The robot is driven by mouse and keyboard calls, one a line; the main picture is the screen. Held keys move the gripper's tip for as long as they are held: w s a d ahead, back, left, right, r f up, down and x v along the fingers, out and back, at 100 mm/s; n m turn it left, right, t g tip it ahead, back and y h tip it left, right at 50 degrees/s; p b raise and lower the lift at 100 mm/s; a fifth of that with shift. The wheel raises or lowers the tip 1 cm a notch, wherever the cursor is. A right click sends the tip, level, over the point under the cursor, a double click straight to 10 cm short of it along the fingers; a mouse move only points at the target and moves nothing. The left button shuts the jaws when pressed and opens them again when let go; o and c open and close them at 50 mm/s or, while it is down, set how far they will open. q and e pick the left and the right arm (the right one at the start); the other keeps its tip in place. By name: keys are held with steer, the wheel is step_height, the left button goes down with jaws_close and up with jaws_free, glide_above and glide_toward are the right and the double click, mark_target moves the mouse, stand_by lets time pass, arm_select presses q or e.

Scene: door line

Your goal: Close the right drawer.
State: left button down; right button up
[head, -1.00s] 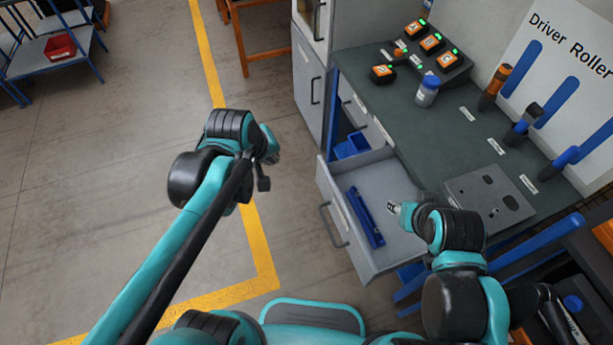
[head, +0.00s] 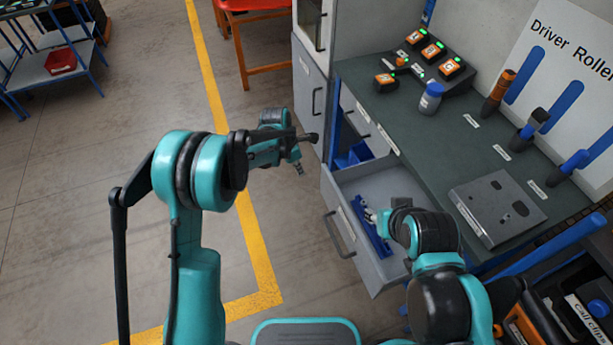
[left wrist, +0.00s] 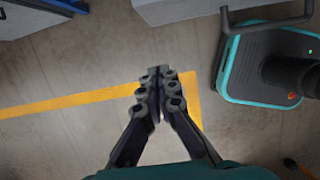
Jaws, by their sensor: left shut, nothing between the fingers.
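The right drawer (head: 362,245) is a grey drawer pulled out from under the green-topped workbench in the head view. Its front has a dark bar handle (head: 337,235), and a long blue object (head: 368,232) lies inside. My left gripper (head: 299,168) is shut and empty, to the left of the drawer and beyond its handle, apart from it. In the left wrist view its fingers (left wrist: 160,92) are together above the floor. My right gripper (head: 370,216) is over the open drawer near the blue object; its fingers are too small to judge.
The workbench (head: 425,150) carries a charger with several orange-topped blocks, a blue-capped bottle (head: 431,98), tools and a grey plate (head: 497,208). A grey cabinet (head: 308,95) stands left of it. The floor left of the drawer is clear, with a yellow line.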

arm_select(q)
steer(key=w+d+f+b, duration=0.2)
steer(key=d+f+b, duration=0.2)
steer(key=f, duration=0.5)
steer(key=shift+d, duration=0.95)
arm_select(e)
steer(key=shift+f, duration=2.3)
arm_select(q)
steer(key=shift+w, duration=0.1)
